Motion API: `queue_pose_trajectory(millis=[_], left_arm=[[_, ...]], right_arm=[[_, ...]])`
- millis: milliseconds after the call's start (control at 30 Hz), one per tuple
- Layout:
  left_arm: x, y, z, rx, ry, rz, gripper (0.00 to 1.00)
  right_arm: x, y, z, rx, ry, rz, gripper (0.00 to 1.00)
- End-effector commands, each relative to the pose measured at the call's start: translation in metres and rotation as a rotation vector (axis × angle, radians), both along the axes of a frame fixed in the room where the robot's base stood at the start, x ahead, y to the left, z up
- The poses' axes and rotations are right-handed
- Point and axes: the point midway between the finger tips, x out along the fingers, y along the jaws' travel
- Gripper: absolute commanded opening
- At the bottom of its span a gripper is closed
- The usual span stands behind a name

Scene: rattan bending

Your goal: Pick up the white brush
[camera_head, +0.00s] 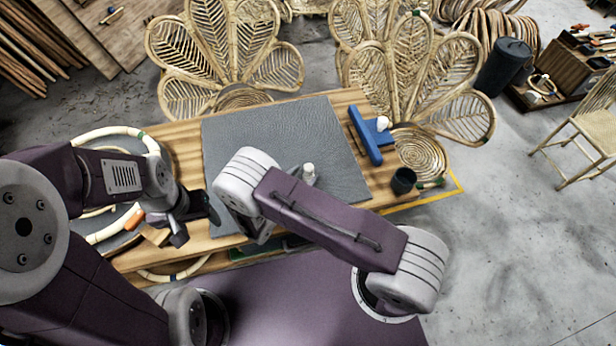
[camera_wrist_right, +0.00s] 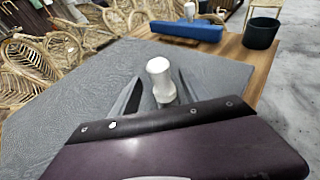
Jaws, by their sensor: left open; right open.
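A white, round-topped upright piece, which looks like the white brush (camera_head: 308,173), stands over the grey mat (camera_head: 330,150). In the right wrist view the brush (camera_wrist_right: 160,78) is between the two dark fingers of my right gripper (camera_wrist_right: 158,92), with a finger on each side. This gripper is open; whether a finger touches the brush is unclear. No bristles show, and the brush's lower end is hidden by my purple gripper body. In the head view my right forearm hides most of this gripper. My left gripper (camera_head: 197,222) is open and empty at the table's left side.
A blue tool (camera_head: 365,136) with a white knob (camera_head: 382,123) lies right of the mat, and a dark cup (camera_head: 403,180) stands near the wooden table's (camera_head: 185,137) right end. Rattan hoops (camera_head: 100,134) and an orange-handled tool (camera_head: 134,219) are by my left arm. The mat's far part is clear.

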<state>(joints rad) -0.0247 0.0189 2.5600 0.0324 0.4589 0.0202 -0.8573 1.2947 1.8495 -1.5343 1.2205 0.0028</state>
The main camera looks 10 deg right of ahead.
Motion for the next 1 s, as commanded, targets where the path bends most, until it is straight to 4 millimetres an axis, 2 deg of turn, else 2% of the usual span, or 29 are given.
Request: queue_pose_trajectory(millis=[33, 167, 400, 600, 867, 1000], left_arm=[[0.000, 0.000, 0.006, 0.000, 0.000, 0.000, 0.64], [0.000, 0.000, 0.006, 0.000, 0.000, 0.000, 0.64], [0.000, 0.000, 0.005, 0.000, 0.000, 0.000, 0.64], [0.000, 0.000, 0.005, 0.000, 0.000, 0.000, 0.64], [0.000, 0.000, 0.006, 0.000, 0.000, 0.000, 0.64], [0.000, 0.000, 0.010, 0.000, 0.000, 0.000, 0.64]], right_arm=[[0.006, -0.009, 0.001, -0.001, 0.001, -0.006, 0.54], [0.018, -0.018, -0.007, 0.000, 0.000, -0.003, 0.54], [0.020, -0.019, -0.009, 0.000, 0.000, 0.000, 0.54], [0.020, -0.019, -0.009, 0.000, 0.000, 0.000, 0.00], [0.020, -0.019, -0.008, 0.000, 0.000, -0.001, 0.00], [0.020, -0.018, -0.002, 0.001, -0.001, -0.003, 0.00]])
